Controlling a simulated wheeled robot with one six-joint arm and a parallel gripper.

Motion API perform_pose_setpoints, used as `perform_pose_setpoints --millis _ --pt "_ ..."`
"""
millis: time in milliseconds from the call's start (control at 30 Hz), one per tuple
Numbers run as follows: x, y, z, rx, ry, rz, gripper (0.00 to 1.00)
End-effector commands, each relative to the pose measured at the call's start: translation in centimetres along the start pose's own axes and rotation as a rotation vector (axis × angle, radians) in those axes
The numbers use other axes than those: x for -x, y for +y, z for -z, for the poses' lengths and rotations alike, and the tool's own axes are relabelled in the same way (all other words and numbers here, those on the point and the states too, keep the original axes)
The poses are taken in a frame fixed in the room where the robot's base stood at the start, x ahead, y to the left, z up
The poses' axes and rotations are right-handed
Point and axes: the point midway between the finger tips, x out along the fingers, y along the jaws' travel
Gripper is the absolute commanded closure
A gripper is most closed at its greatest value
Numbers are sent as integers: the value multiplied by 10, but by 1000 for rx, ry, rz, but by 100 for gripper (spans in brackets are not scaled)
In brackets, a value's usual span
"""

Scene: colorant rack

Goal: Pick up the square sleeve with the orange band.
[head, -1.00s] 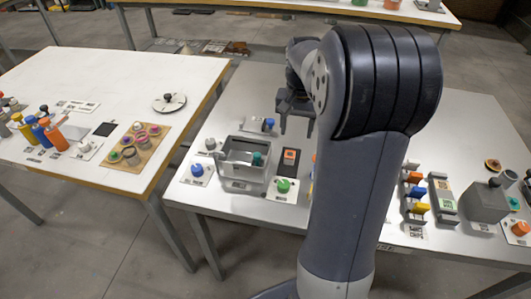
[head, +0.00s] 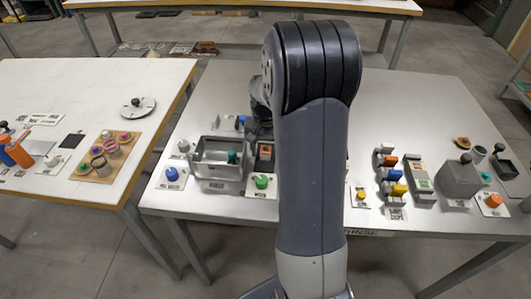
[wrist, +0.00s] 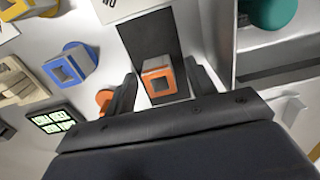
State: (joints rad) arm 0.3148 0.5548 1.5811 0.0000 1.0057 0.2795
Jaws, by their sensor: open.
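The square sleeve with the orange band (wrist: 160,84) stands on a dark rectangular strip (wrist: 150,38) in the wrist view. It has a square opening on top and a grey body. My gripper (wrist: 160,74) is open, with one finger on each side of the sleeve and gaps between. The fingers do not appear to touch it. In the head view the sleeve (head: 265,149) sits just right of a grey open bin (head: 205,168), and my arm hides most of the gripper.
In the wrist view, a blue-banded square sleeve (wrist: 72,64) and an orange round part (wrist: 104,98) lie to the left. The bin wall (wrist: 270,52) and a teal knob (wrist: 270,10) are to the right. A green knob (head: 261,182) stands in front in the head view.

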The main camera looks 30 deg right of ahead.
Motion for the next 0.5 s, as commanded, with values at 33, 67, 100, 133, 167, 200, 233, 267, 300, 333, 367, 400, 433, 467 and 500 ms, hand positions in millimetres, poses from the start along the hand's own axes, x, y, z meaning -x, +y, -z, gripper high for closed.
perform_pose_setpoints --millis 33,67,100,133,167,200,233,267,300,333,367,400,433,467,500 --pt "-1 0 0 0 0 0 47" --pt "-1 0 0 0 0 0 47" --pt "-1 0 0 0 1 0 47" --pt "-1 0 0 0 0 0 47" --pt "-1 0 0 0 0 0 47" --pt "-1 0 0 0 0 0 47" --pt "-1 0 0 0 0 0 50" --pt "-1 0 0 0 0 0 52" --pt "-1 0 0 0 0 0 55" --pt "0 0 0 0 0 0 58" --pt "0 0 0 0 0 0 60" --pt "0 0 0 0 0 0 64" --pt "0 0 0 0 0 0 66" --pt "0 0 0 0 0 0 69" --pt "0 0 0 0 0 0 72"
